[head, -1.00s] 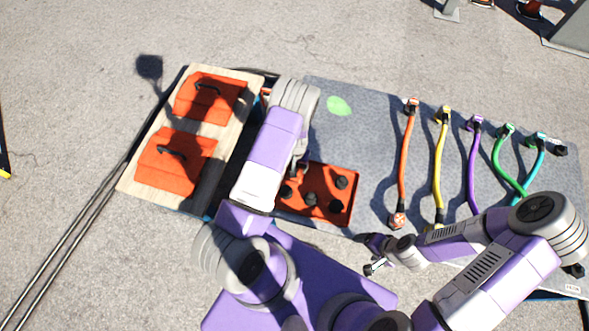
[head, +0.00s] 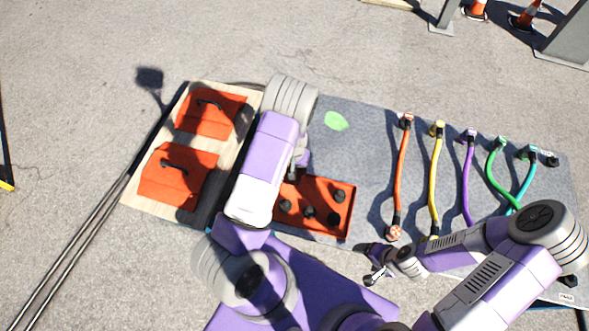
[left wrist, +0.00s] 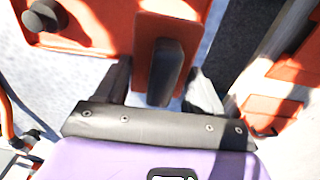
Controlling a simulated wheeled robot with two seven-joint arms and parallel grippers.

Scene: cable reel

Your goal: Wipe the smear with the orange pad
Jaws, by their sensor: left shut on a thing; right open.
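The smear is a light green patch (head: 336,121) on the grey table mat, right of my left forearm. In the left wrist view an orange pad with a dark upright grip (left wrist: 165,70) stands between the fingers of my left gripper (left wrist: 162,90), which is shut on it. In the head view my left arm hides the pad and most of that gripper, near the back edge of the orange knob tray. The smear is clear of the gripper. My right gripper (head: 374,268) is open and empty by the table's front edge.
An orange tray (head: 347,190) with several black knobs lies below the smear. Several coloured cables (head: 402,170) lie to the right. Two orange lidded pieces (head: 178,176) with black handles sit on a wooden board at left. The mat around the smear is clear.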

